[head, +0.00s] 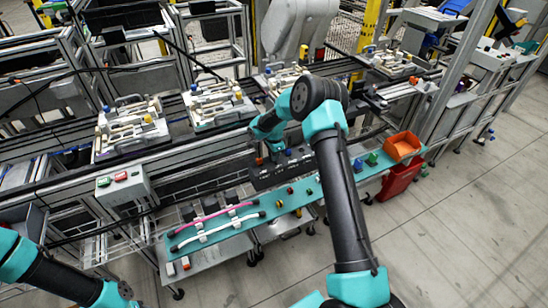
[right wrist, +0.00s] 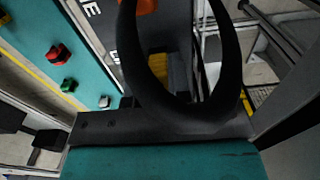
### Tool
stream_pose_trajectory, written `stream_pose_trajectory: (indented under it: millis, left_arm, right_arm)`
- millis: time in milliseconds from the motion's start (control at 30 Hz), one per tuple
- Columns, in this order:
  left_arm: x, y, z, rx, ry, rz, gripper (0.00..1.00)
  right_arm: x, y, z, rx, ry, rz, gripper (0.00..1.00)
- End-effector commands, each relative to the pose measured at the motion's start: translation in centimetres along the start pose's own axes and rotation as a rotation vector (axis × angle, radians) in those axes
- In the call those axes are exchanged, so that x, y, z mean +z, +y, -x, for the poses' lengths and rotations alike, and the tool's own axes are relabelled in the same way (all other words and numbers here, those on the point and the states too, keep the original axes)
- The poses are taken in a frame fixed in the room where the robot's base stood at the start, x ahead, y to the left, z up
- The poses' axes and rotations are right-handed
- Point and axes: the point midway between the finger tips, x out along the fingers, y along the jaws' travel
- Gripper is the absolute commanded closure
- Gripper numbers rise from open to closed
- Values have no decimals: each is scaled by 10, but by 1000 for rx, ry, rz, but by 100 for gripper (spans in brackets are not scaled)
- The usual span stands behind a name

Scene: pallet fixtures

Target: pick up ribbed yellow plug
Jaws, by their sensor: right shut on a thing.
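My right gripper (head: 273,152) hangs over the dark rack at the edge of the teal shelf. In the right wrist view, a yellow ribbed piece, apparently the ribbed yellow plug (right wrist: 157,69), shows through my gripper's dark loop, with a grey-blue part beside it. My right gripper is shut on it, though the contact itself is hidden. In the head view I cannot make out the held plug. My left arm shows at the lower left, but its gripper is out of the picture.
The teal shelf (head: 216,236) carries a pink and a white cable. A red piece (right wrist: 58,53) and a green piece (right wrist: 68,86) lie on the teal surface. An orange bin (head: 402,147) stands at the right end. Loaded pallets (head: 130,130) line the conveyor behind.

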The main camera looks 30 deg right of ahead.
Motion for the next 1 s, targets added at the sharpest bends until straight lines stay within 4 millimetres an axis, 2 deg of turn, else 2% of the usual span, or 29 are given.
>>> stream_pose_trajectory:
  millis: [467,633,833,1000]
  left_arm:
    - [0,0,0,0,0,0,57]
    - [0,0,0,0,0,0,57]
    - [0,0,0,0,0,0,57]
    - [0,0,0,0,0,0,57]
  right_arm:
    - [0,0,2,0,0,0,100]
    - [0,0,12,-1,0,-1,100]
    - [0,0,38,-3,1,-1,100]
    - [9,18,38,1,1,2,100]
